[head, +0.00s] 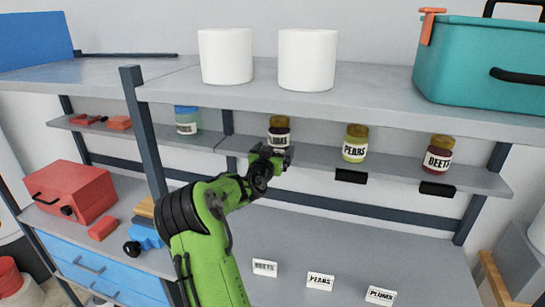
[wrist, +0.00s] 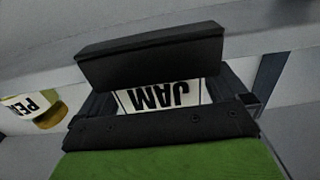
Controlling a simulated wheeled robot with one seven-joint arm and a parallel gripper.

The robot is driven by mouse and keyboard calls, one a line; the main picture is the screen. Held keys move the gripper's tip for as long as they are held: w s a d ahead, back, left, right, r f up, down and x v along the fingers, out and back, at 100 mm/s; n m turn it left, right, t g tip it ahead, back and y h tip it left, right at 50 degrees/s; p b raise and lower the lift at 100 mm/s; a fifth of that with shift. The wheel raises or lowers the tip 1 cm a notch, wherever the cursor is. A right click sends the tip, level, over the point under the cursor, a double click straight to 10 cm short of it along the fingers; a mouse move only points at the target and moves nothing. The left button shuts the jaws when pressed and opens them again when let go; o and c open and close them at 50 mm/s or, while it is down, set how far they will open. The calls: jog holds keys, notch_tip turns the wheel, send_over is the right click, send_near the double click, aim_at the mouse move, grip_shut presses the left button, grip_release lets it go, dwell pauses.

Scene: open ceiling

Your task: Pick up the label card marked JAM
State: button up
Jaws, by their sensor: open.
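The white JAM card (wrist: 160,96) shows upside down in the wrist view, beside a black holder-like block (wrist: 150,55). The block hides one edge of the card. My gripper (wrist: 165,92) is open, with one finger at each side of the card; I cannot tell whether they touch it. In the head view my gripper (head: 272,158) is at the shelf edge, just below a dark jar (head: 279,126). The JAM card is hidden behind it there.
Black holders (head: 351,176) (head: 437,190) hang under the PEARS jar (head: 355,143) and BEETS jar (head: 438,155) on the shelf (head: 400,167). Cards reading BEETS (head: 265,268), PEARS (head: 320,282) and apparently PLUMS (head: 381,295) lie on the counter. A post (head: 145,130) stands left.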

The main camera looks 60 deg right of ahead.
aim_at(276, 136)
jog(key=shift+a, duration=0.1)
jog(key=shift+c, duration=1.3)
jog(key=c, duration=0.6)
jog(key=shift+r, duration=0.2)
notch_tip(276, 136, up, 4)
jog(key=shift+f, duration=0.2)
jog(key=s+a+b, duration=0.1)
jog(key=s, duration=0.5)
jog(key=s+a, duration=0.1)
jog(key=s, duration=0.4)
jog(key=s+a+b, duration=0.1)
jog(key=s+a, duration=0.1)
jog(key=s, duration=0.4)
jog(key=shift+s+a+f+b, duration=0.1)
jog(key=shift+s+f+b, duration=0.15)
jog(key=shift+s+b, duration=0.05)
